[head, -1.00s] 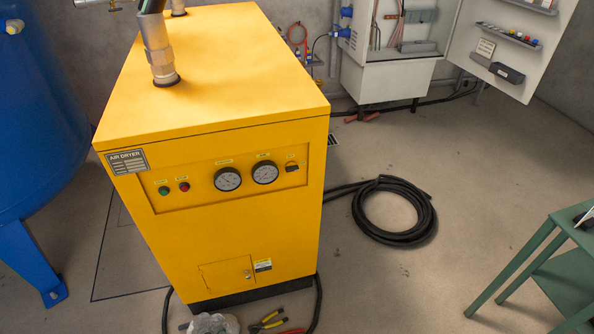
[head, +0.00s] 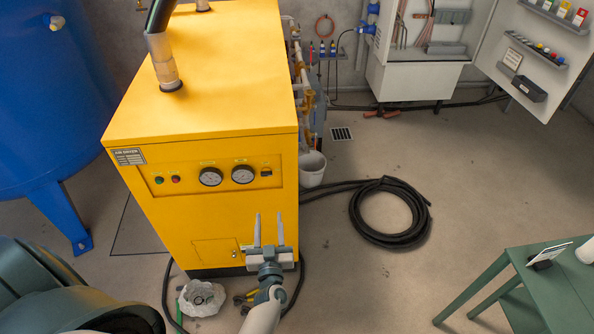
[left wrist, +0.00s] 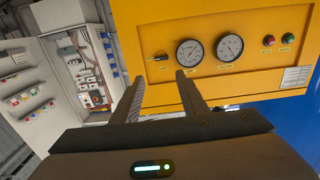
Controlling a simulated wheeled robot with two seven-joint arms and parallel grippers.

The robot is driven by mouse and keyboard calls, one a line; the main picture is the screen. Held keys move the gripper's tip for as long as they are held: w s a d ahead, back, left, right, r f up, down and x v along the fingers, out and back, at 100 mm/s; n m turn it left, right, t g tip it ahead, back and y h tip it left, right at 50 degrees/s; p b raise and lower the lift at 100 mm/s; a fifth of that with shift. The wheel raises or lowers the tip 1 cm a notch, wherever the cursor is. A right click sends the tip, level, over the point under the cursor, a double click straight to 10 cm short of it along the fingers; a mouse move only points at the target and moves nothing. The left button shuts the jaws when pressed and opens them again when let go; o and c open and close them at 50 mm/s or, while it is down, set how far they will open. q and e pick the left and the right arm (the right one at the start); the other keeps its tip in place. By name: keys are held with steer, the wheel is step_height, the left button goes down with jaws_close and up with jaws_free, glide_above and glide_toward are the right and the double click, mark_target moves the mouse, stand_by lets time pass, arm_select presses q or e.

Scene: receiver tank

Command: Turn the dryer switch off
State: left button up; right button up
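The dryer switch (head: 266,173) is a small black switch at the right end of the control panel on the yellow air dryer (head: 215,115). In the left wrist view, the panel appears upside down, with the switch (left wrist: 161,57) left of the gauges. Its exact setting is too small to tell. My left gripper (head: 268,218) is in front of the dryer and appears below the switch, its two fingers apart and pointing up. In the left wrist view, the open, empty fingers (left wrist: 160,78) appear just below the switch, not touching it. My right gripper is not in view.
Two gauges (head: 226,175) and green and red buttons (head: 167,180) share the panel. A coiled black hose (head: 390,210) lies on the floor at right. A green table (head: 540,285) stands front right. A plastic bag (head: 202,297) and tools lie before the dryer. A blue tank (head: 55,110) stands left.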

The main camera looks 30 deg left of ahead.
arm_select(q)
steer(key=shift+w+a+r, duration=0.1)
steer(key=shift+r, duration=0.3)
steer(key=shift+a, duration=0.1)
steer(key=b, duration=0.6)
glide_toward(266, 175)
steer(key=x, duration=0.7)
steer(key=shift+w+f, duration=0.1)
steer(key=shift+x, duration=0.85)
steer(key=shift+c, duration=0.4)
